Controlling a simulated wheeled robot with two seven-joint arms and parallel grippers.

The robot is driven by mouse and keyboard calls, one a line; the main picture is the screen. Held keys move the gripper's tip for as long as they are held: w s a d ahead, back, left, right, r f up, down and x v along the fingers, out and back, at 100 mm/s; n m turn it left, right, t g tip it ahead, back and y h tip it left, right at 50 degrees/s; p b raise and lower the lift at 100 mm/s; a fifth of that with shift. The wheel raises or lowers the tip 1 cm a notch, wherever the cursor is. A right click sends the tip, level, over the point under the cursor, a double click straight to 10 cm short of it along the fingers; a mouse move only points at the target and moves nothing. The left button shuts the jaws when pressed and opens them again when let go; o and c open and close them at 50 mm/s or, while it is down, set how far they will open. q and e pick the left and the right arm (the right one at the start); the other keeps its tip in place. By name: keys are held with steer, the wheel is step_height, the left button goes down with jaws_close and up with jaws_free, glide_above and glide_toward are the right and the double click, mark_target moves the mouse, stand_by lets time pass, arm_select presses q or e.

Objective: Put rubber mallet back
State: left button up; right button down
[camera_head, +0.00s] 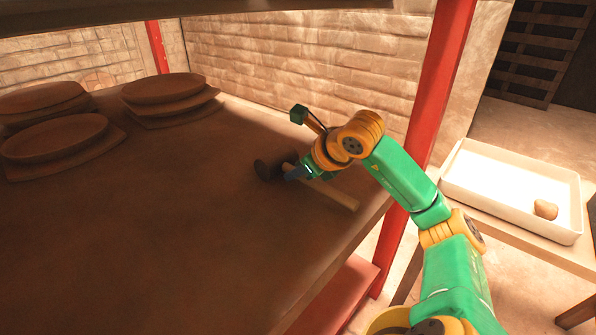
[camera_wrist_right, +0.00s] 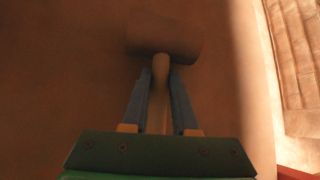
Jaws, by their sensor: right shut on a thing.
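The rubber mallet has a dark head (camera_head: 268,170) and a pale wooden handle (camera_head: 335,194). It is at the right part of the brown shelf surface (camera_head: 190,240), its handle pointing toward the front right. My right gripper (camera_head: 292,172) is shut on the handle close to the head. In the right wrist view the fingers (camera_wrist_right: 160,90) stand on both sides of the handle, with the mallet head (camera_wrist_right: 165,38) just beyond the fingertips. I cannot tell whether the mallet touches the surface. My left gripper is not in view.
Several round brown stacked pieces (camera_head: 60,137) lie at the back left of the surface. A red post (camera_head: 437,85) stands at the right, close to my arm. A white tray (camera_head: 462,190) with a small brown lump (camera_head: 545,209) is on a bench at right. The middle surface is clear.

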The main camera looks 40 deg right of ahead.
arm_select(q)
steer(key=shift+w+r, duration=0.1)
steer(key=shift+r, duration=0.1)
arm_select(e)
steer(key=c, duration=1.1)
jaws_free()
steer(key=shift+f, duration=0.1)
steer(key=o, duration=0.4)
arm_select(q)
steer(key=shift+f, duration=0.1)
arm_select(e)
steer(key=v, duration=0.3)
steer(key=b+v, duration=0.1)
steer(key=v, duration=0.3)
steer(key=shift+s+a+f, duration=0.2)
steer(key=shift+s, duration=0.05)
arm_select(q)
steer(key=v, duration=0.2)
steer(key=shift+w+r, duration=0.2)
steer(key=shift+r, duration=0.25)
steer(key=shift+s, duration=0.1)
